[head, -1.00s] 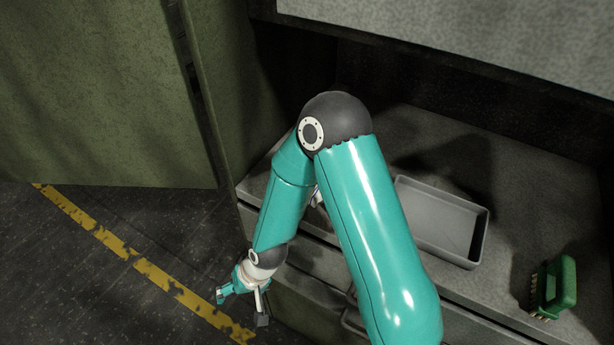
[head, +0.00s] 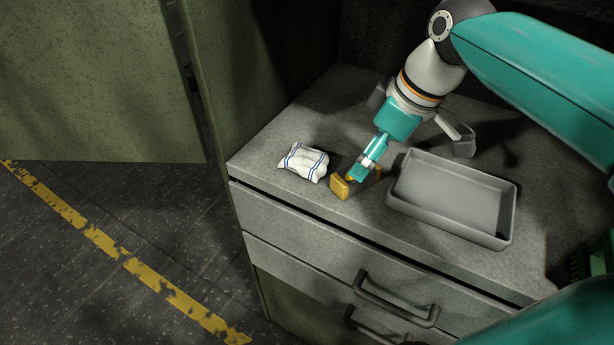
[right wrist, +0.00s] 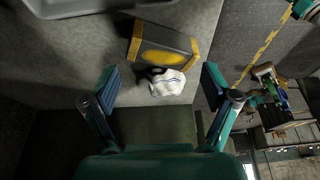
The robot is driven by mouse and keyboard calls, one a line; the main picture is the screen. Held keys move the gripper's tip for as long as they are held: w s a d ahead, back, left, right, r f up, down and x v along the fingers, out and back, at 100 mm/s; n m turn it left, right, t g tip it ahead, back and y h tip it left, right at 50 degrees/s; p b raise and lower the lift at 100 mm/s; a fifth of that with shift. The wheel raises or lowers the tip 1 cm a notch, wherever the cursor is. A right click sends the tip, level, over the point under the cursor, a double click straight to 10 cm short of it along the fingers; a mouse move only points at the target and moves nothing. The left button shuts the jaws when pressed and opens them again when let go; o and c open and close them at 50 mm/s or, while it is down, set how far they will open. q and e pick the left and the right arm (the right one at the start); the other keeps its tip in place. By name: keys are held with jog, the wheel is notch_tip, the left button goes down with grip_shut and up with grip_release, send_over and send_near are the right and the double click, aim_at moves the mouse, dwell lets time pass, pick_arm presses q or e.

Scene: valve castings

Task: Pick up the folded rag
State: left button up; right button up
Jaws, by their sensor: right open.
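The folded rag (head: 303,162), white with blue stripes, lies on the grey cabinet top near its left front corner in the head view. In the right wrist view the rag (right wrist: 167,83) shows beyond and between the open fingers, beside a box. My right gripper (head: 412,160) is open and empty over the cabinet top, to the right of the rag and apart from it. Its fingers also show in the right wrist view (right wrist: 158,88).
A grey box with yellow ends and a yellow oval (right wrist: 162,56) stands right beside the rag; in the head view a finger partly hides this box (head: 340,189). A grey tray (head: 450,199) lies to the right. A green brush (head: 598,258) is mostly hidden at the right edge.

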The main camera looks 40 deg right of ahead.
jog(key=shift+s, duration=0.55)
jog(key=shift+w+a+r+n, duration=0.15)
jog(key=shift+w+n, duration=0.05)
jog(key=shift+n, duration=0.1)
jog(key=p, duration=0.2)
send_over(306, 155)
jog(key=s, duration=0.2)
jog(key=shift+d, duration=0.3)
jog(key=x, duration=0.5)
jog(key=shift+w+a, duration=0.1)
jog(key=shift+w, duration=0.1)
pick_arm(q)
jog(key=shift+a+r, duration=0.15)
jog(key=shift+r, duration=0.5)
jog(key=shift+s, duration=0.1)
pick_arm(e)
jog(key=c, duration=1.2)
jog(key=shift+c, duration=0.2)
